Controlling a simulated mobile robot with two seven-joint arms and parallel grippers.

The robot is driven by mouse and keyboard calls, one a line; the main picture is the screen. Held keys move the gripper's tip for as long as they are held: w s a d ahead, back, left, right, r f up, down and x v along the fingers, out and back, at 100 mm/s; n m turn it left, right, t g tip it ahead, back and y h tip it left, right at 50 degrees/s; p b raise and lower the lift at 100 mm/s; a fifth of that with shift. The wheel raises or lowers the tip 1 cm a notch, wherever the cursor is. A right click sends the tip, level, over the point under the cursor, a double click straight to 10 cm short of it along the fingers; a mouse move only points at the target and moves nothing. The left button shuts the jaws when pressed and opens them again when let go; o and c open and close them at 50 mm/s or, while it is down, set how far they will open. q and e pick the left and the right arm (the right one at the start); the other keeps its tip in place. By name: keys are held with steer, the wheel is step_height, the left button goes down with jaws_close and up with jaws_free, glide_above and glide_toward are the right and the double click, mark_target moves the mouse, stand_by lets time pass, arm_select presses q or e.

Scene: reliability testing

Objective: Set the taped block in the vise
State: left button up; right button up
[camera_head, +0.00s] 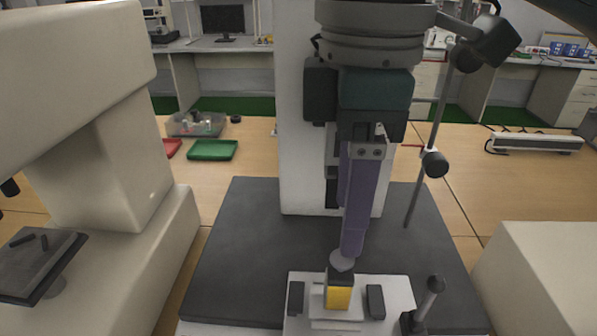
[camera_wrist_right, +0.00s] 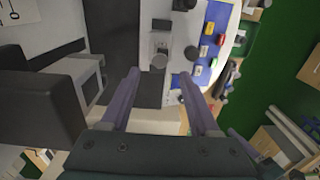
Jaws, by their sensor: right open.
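The taped block (camera_head: 338,297), yellow with a dark top, stands upright on a white plate (camera_head: 402,290) in the head view. It is between the vise's two dark jaw pads, left (camera_head: 296,298) and right (camera_head: 375,301), with a visible gap on each side. My right gripper (camera_head: 352,250) points down with its purple fingers just above and behind the block, apart from my hold on it. A round grey disc (camera_head: 342,261) hides part of the space over the block. My left gripper is out of view.
A dark base (camera_head: 240,255) carries the plate. A short knobbed lever (camera_head: 430,295) stands right of the vise. A long rod with knobs (camera_head: 434,163) slants near my right arm. Large pale machines flank both sides. A green tray (camera_head: 212,150) lies behind left.

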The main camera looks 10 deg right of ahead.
steer(key=shift+r, duration=0.6)
steer(key=s+a+f+m+t+y, duration=0.2)
steer(key=s+a+f+m+y, duration=0.2)
steer(key=s+f+m, duration=0.3)
steer(key=s+d+f+m+t+h, duration=0.1)
steer(key=s+d+m+h, duration=0.1)
steer(key=d, duration=0.4)
steer(key=s+d+f+m+h, duration=0.1)
steer(key=s+d+f+m, duration=0.1)
steer(key=s+d, duration=0.4)
steer(key=shift+s+m+t+h, duration=0.4)
steer(key=shift+s+m, duration=0.35)
steer(key=shift+m, duration=0.15)
steer(key=shift+d+f, duration=0.1)
